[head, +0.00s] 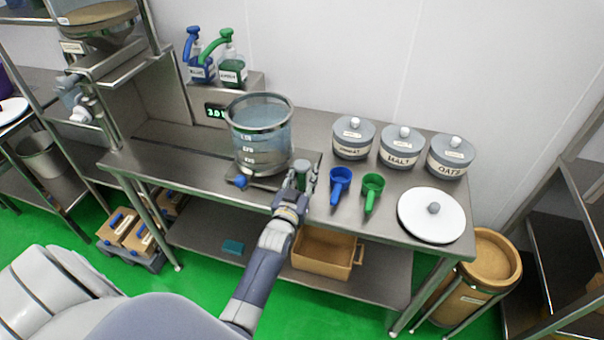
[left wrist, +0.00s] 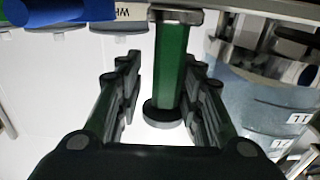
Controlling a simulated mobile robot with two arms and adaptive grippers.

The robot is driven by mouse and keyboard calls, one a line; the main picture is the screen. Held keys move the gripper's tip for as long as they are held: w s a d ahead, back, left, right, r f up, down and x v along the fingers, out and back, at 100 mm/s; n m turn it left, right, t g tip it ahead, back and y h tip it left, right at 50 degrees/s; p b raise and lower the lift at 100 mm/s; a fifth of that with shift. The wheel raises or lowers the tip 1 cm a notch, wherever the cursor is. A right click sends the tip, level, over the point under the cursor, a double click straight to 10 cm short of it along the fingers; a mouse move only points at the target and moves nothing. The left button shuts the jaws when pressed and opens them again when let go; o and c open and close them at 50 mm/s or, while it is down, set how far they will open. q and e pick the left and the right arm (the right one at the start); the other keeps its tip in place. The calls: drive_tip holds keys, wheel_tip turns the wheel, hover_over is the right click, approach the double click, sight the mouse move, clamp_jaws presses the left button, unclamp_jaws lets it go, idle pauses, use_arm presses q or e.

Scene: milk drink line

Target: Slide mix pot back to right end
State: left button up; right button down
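The clear mix pot (head: 258,140), with a dark rim and white level marks, stands upright on a low plate (head: 262,183) on the steel bench. It also shows at the right of the left wrist view (left wrist: 265,100). A post-like handle (left wrist: 172,65) stands just right of the pot. My left gripper (head: 298,176) is at this handle. Whether the pot holds anything is unclear. My right gripper is not in view.
Three lidded canisters (head: 402,148), a blue scoop (head: 340,184), a green scoop (head: 371,190) and a white lid (head: 432,215) occupy the bench's right side. Pump bottles (head: 232,72) stand on a shelf behind. A display (head: 216,112) sits behind the pot. The bench left of the pot is clear.

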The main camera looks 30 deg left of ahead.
use_arm(q)
drive_tip(key=v, duration=1.2)
drive_tip(key=shift+d, duration=0.1)
idle(0.4)
